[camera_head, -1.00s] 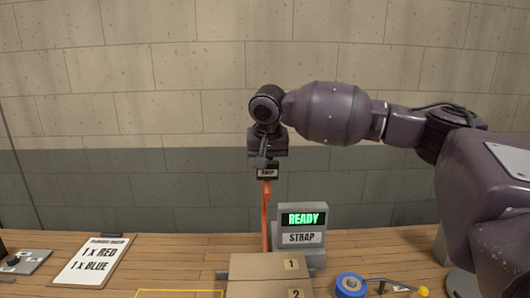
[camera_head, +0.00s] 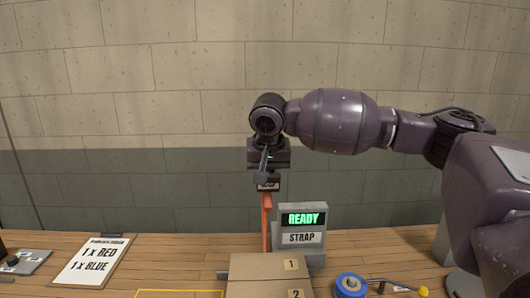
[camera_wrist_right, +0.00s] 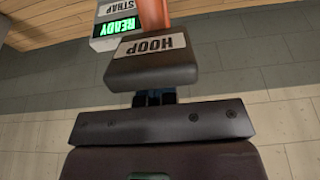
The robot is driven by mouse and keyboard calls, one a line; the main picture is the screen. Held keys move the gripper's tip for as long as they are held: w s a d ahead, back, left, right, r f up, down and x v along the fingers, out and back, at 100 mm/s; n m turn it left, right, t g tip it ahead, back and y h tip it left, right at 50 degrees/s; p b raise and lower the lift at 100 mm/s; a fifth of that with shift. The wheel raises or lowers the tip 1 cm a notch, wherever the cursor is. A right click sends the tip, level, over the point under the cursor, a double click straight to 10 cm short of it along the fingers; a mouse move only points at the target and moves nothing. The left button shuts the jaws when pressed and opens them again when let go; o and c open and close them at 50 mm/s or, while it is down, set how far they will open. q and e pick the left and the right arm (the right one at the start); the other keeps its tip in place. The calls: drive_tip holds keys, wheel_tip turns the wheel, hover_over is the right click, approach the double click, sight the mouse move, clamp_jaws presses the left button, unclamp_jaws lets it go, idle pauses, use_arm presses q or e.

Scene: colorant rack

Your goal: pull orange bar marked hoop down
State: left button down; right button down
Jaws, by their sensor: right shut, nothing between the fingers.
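The orange bar (camera_head: 266,222) stands upright behind the cartons, with a dark block (camera_head: 268,185) on top. In the right wrist view the block's white label reads HOOP (camera_wrist_right: 152,45), and part of the orange bar (camera_wrist_right: 154,14) shows beyond it. My right gripper (camera_wrist_right: 155,97) points down from above, its short dark fingers shut at the block's top face; they appear to touch it. In the head view its wrist hides part of the fingers. My left gripper is in neither view.
A grey box with a green READY screen (camera_head: 302,220) and a STRAP label stands close right of the bar. Cartons (camera_head: 262,265) lie in front. A blue roll (camera_head: 350,284) and yellow-knobbed lever (camera_head: 423,291) are at right, an order clipboard (camera_head: 92,262) at left.

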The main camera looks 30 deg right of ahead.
drive_tip(key=shift+s+a+f, duration=0.3)
drive_tip(key=shift+s+a, duration=0.05)
drive_tip(key=shift+s, duration=0.3)
drive_tip(key=shift+s+a+f, duration=0.25)
drive_tip(key=shift+s+a, duration=0.15)
drive_tip(key=shift+s, duration=0.2)
drive_tip(key=shift+s+a+f, duration=0.3)
drive_tip(key=shift+s+a, duration=0.05)
drive_tip(key=shift+s, duration=0.3)
drive_tip(key=shift+s+a+f, duration=1.8)
drive_tip(key=shift+s+f, duration=0.05)
drive_tip(key=shift+s, duration=1.3)
drive_tip(key=p, duration=0.2)
approach(269, 198)
drive_tip(key=shift+s+a+f, duration=0.15)
drive_tip(key=shift+s+f, duration=0.05)
drive_tip(key=shift+f, duration=0.45)
drive_tip(key=shift+s+a+f, duration=0.2)
drive_tip(key=shift+s+f, duration=0.05)
drive_tip(key=shift+f, duration=0.45)
